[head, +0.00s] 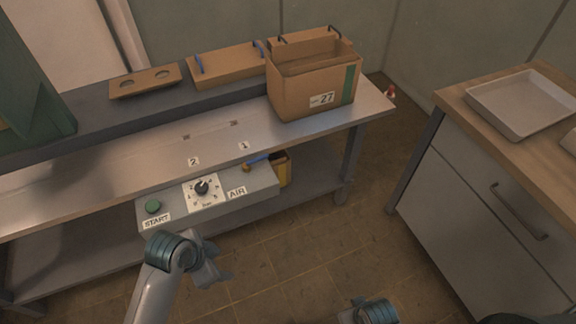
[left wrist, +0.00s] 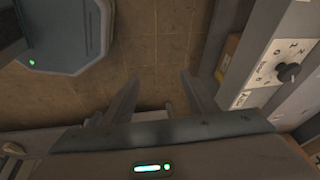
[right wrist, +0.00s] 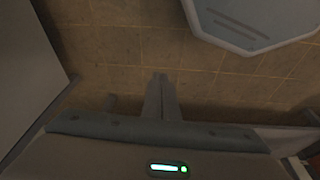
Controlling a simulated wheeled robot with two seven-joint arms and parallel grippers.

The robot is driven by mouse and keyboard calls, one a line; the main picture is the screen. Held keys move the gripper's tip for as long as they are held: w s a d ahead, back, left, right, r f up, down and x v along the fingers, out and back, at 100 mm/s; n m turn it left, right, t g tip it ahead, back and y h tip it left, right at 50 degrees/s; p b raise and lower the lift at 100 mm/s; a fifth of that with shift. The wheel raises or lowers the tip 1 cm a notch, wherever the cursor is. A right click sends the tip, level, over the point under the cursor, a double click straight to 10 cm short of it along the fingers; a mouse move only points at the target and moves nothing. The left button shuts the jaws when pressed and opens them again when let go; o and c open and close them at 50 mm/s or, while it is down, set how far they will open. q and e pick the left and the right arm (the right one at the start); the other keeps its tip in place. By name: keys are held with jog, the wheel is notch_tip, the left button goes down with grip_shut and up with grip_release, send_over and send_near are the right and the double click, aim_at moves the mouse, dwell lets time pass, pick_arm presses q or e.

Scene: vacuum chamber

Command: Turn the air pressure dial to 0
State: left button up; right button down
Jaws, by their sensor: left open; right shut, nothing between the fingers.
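The air pressure dial (head: 202,187) is a black knob on a white numbered plate, on the front of a grey control box (head: 262,187) under the metal bench. An AIR label (head: 237,193) is to its right. The dial also shows at the right of the left wrist view (left wrist: 288,72). My left gripper (head: 220,264) is open and empty, in front of and below the box, apart from the dial. Its fingers show in the left wrist view (left wrist: 158,100) over bare floor. My right gripper (right wrist: 160,78) is shut and empty over the floor; in the head view only part of its arm shows.
A green START button (head: 153,207) sits left of the dial. The bench (head: 130,165) overhangs the box and carries a cardboard box marked 27 (head: 335,88). A wooden-topped cabinet (head: 460,185) stands at right. The floor between is clear.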

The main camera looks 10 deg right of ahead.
pick_arm(q)
jog(key=w+r+m+g, duration=0.1)
jog(key=w+r+m, duration=0.2)
jog(key=w+m, duration=0.35)
jog(key=w+r+m, duration=0.3)
jog(key=w+m, duration=0.2)
jog(key=w, duration=0.2)
pick_arm(e)
jog(key=s+f, duration=0.3)
jog(key=f, duration=0.5)
jog(key=s+f, duration=0.3)
jog(key=f, duration=0.5)
pick_arm(q)
jog(key=w+a+r+m+y, duration=0.1)
jog(key=w+a+r+m, duration=0.2)
jog(key=w+r, duration=0.3)
jog(key=w+a+r+m+g+y, duration=0.1)
jog(key=w+a+r+m, duration=0.2)
jog(key=w+r+m, duration=0.2)
jog(key=shift+w+r+g+y, duration=0.3)
jog(key=shift+w+r+y, duration=0.1)
jog(key=shift+w+r, duration=0.3)
pick_arm(e)
jog(key=s+d+f+g, duration=0.1)
jog(key=s+d+f, duration=0.2)
jog(key=s+f, duration=0.7)
jog(key=s, duration=0.2)
jog(key=shift+s, duration=0.4)
pick_arm(q)
jog(key=shift+a+f, duration=0.1)
